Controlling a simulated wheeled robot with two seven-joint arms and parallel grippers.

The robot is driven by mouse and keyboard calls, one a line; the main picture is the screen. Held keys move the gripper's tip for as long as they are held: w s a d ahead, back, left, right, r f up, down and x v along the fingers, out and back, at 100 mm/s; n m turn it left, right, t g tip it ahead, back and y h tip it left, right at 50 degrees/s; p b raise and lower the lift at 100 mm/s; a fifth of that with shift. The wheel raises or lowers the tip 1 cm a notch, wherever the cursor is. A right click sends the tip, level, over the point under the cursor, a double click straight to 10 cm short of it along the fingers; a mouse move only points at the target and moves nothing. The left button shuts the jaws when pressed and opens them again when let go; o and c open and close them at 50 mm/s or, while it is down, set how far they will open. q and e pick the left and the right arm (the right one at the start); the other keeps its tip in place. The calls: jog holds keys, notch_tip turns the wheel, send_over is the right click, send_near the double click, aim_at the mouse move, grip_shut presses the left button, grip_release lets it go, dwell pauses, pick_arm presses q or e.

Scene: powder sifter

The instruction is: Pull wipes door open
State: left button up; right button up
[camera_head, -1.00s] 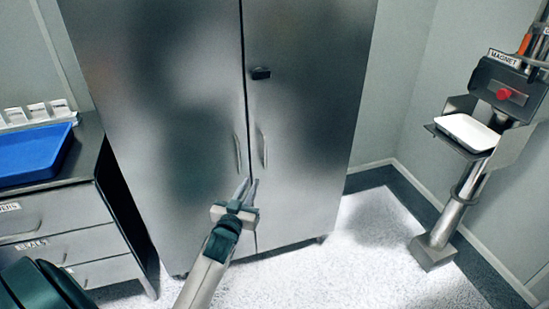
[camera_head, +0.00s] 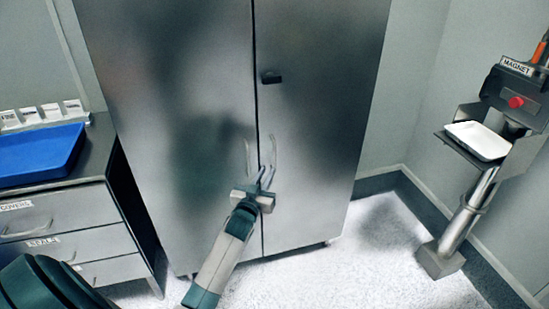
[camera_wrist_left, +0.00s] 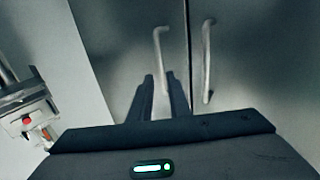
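A tall grey metal cabinet has two shut doors: the left door (camera_head: 170,90) and the right door (camera_head: 325,100). No wipes label is readable on either. Upright bar handles sit beside the seam: the left handle (camera_head: 248,158) and the right handle (camera_head: 274,152). My left gripper (camera_head: 267,178) is open at the lower end of the right handle. In the left wrist view its fingers (camera_wrist_left: 162,95) stand on either side of that handle (camera_wrist_left: 159,50), with the other handle (camera_wrist_left: 207,60) outside them. Whether the fingers touch the handle is unclear. My right gripper is out of view.
A drawer unit (camera_head: 60,222) with a blue tray (camera_head: 40,155) on top stands left of the cabinet. A post stand labelled MAGNET (camera_head: 515,68) holds a white tray (camera_head: 478,140) at the right. The floor before the right door is clear.

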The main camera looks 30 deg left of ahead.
aim_at(274, 159)
pick_arm(q)
jog(key=x, duration=0.9)
jog(key=shift+w+a+f, duration=0.1)
jog(key=shift+w, duration=0.2)
jog(key=shift+c, duration=0.7)
grip_shut()
